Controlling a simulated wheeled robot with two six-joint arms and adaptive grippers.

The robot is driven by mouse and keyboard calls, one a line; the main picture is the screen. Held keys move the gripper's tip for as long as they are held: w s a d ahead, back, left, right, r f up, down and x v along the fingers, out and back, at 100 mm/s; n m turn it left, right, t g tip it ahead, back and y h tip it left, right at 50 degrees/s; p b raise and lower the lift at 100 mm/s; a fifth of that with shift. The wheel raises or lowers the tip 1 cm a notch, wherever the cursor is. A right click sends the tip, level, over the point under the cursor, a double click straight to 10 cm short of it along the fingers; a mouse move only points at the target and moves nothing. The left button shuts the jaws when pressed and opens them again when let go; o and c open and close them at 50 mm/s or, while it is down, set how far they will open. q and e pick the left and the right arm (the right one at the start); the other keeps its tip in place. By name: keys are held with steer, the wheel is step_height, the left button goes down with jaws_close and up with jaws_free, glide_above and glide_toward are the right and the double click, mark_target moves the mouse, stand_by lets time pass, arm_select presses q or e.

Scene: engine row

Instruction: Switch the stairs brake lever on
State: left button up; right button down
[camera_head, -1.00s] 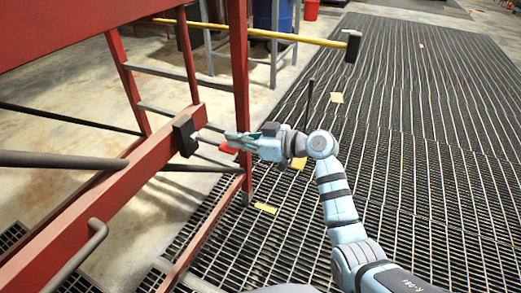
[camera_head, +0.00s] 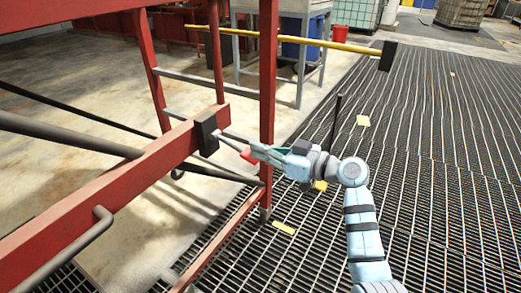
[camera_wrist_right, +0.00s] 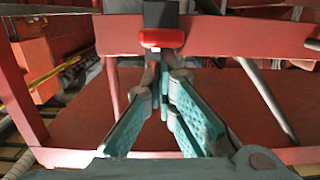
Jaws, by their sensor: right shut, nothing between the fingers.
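The brake lever is a black box (camera_head: 206,135) on the sloping red beam, with a short grey arm (camera_head: 232,143) ending in a red knob (camera_head: 246,155). In the right wrist view the red knob (camera_wrist_right: 162,38) is at top centre, with the black box (camera_wrist_right: 160,13) behind it. My right gripper (camera_head: 254,151) is at the knob from the right, partly overlapping it in the head view. In the wrist view its teal fingers (camera_wrist_right: 165,78) are closed together just below the knob and hold nothing. Whether they touch the knob I cannot tell. My left gripper is not in view.
Red stair beams and posts (camera_head: 267,100) stand close to the left and behind the gripper. A yellow bar (camera_head: 300,43) with a black end crosses behind. Dark floor grating (camera_head: 440,170) lies open to the right. A blue barrel (camera_head: 295,38) and red bucket (camera_head: 340,32) stand farther back.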

steer(key=shift+f, duration=0.2)
